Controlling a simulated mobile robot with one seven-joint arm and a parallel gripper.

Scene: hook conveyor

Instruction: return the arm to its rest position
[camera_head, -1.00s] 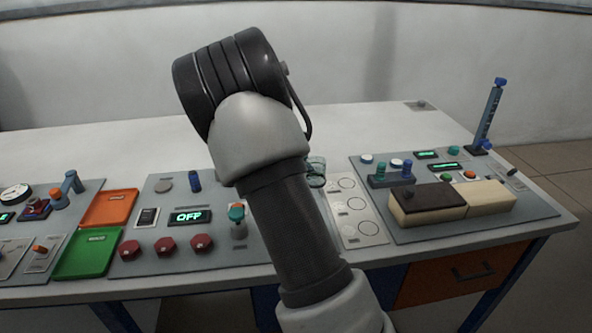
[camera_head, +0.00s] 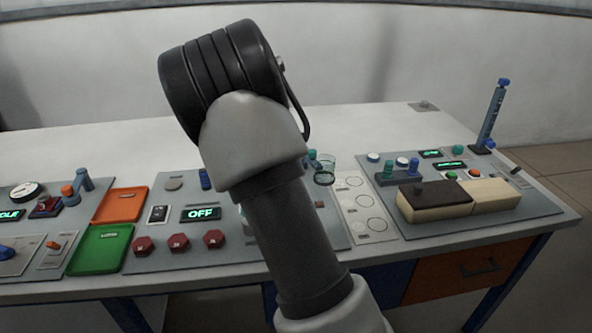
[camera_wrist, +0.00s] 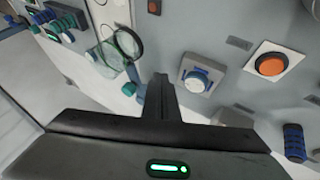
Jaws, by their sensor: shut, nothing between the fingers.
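My arm rises from the bottom middle of the head view and bends at a black ringed joint. It stands in front of the table and hides part of the middle panel. My gripper does not show in the head view. In the wrist view my gripper (camera_wrist: 160,95) points at the grey panel, with its dark fingers together and nothing between them. A green light glows on its body. The fingertips appear apart from the panel's knobs and buttons.
The table (camera_head: 380,125) carries control panels, an orange tray (camera_head: 120,205), a green tray (camera_head: 100,250) and an OFF display (camera_head: 201,213). Glass cups (camera_head: 324,170) stand behind my arm. A brown and cream block (camera_head: 460,200) and a blue post (camera_head: 492,118) are at the right.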

